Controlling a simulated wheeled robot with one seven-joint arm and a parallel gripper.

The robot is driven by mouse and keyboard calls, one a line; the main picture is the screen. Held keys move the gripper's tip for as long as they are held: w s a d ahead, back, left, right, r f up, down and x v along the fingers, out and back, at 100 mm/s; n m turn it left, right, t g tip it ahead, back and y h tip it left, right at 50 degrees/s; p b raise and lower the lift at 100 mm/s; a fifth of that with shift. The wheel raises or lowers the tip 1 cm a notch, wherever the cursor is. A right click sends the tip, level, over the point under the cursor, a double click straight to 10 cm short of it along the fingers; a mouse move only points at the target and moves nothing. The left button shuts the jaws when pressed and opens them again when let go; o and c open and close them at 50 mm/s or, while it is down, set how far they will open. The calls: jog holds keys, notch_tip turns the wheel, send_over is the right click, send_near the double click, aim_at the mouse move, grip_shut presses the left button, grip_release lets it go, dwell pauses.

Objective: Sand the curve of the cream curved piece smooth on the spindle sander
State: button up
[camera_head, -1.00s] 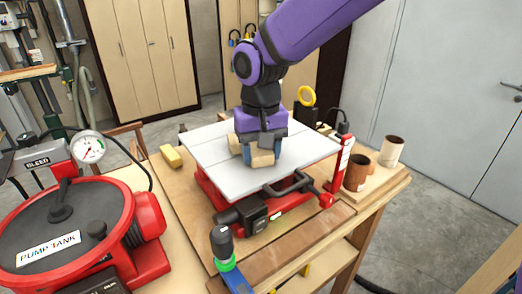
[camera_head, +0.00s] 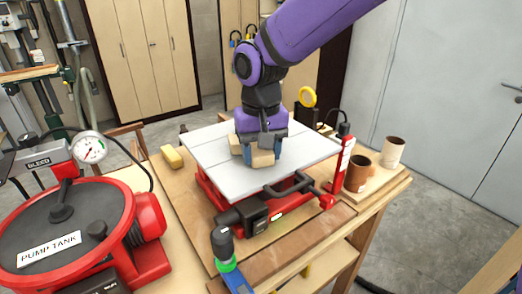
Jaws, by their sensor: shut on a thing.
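My gripper (camera_head: 262,146) points down over the white table top of the red spindle sander (camera_head: 205,169). It is shut on the cream curved piece (camera_head: 263,158), which shows as pale blocks between and beside the dark fingers. The piece is at the middle of the sander's top; whether it touches the surface, I cannot tell. The spindle is hidden behind the gripper and the piece. The curve of the piece is mostly hidden too.
A red pump tank (camera_head: 68,225) with a gauge stands at the left. Brown sanding sleeves (camera_head: 357,173) stand at the right.

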jog(key=shift+s+d, duration=0.1)
jog(key=shift+s, duration=0.15)
dwell(0.8)
jog(key=shift+s+d+r, duration=0.2)
jog(key=shift+s, duration=0.6)
jog(key=shift+s+d+r, duration=0.2)
jog(key=shift+s, duration=0.6)
jog(key=shift+s+d+r, duration=0.2)
jog(key=shift+s, duration=0.6)
